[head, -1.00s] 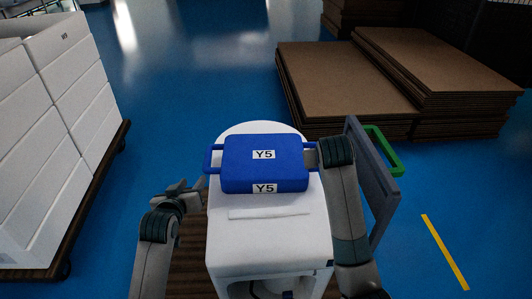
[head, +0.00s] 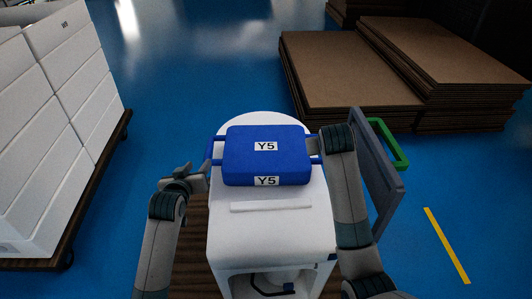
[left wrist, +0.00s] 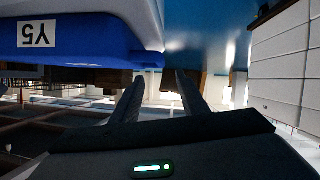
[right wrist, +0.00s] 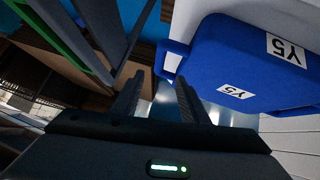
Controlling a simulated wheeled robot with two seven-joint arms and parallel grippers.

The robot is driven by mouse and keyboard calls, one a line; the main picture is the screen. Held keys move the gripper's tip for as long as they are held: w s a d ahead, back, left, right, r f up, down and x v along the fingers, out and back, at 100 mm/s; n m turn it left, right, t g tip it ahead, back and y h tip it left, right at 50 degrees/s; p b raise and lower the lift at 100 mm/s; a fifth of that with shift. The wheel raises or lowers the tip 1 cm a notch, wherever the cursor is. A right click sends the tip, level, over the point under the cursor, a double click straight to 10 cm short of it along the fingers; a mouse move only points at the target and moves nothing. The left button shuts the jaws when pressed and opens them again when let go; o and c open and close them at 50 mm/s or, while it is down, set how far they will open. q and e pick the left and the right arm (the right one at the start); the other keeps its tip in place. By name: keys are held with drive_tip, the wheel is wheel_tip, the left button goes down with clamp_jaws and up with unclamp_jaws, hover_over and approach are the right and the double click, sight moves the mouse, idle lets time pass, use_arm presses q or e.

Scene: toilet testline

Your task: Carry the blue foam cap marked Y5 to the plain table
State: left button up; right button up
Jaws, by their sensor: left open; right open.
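The blue foam cap marked Y5 (head: 265,158) lies flat on the white toilet (head: 270,235), with a loop handle on each side. It also shows in the left wrist view (left wrist: 75,35) and in the right wrist view (right wrist: 235,60). My left gripper (head: 206,172) is open beside the left handle, which shows just past the fingertips (left wrist: 157,77). My right gripper (head: 314,146) is at the right handle, its fingers partly hidden by the wrist. In the right wrist view its fingers (right wrist: 160,78) are open, with the handle just beyond them. The plain table is not identifiable.
A stack of white boxes (head: 55,130) on a wooden dolly stands at the left. Brown board stacks (head: 350,70) lie at the back right. A grey panel with a green handle (head: 390,145) stands close to my right arm. Blue floor is open behind the toilet.

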sight(209, 151)
use_arm(q)
drive_tip(key=x, duration=1.5)
drive_tip(key=shift+s, duration=0.1)
use_arm(e)
drive_tip(key=x, duration=1.5)
use_arm(q)
drive_tip(key=shift+c, duration=0.2)
use_arm(e)
drive_tip(key=shift+c, duration=0.2)
use_arm(q)
clamp_jaws()
use_arm(e)
clamp_jaws()
drive_tip(key=shift+r, duration=0.1)
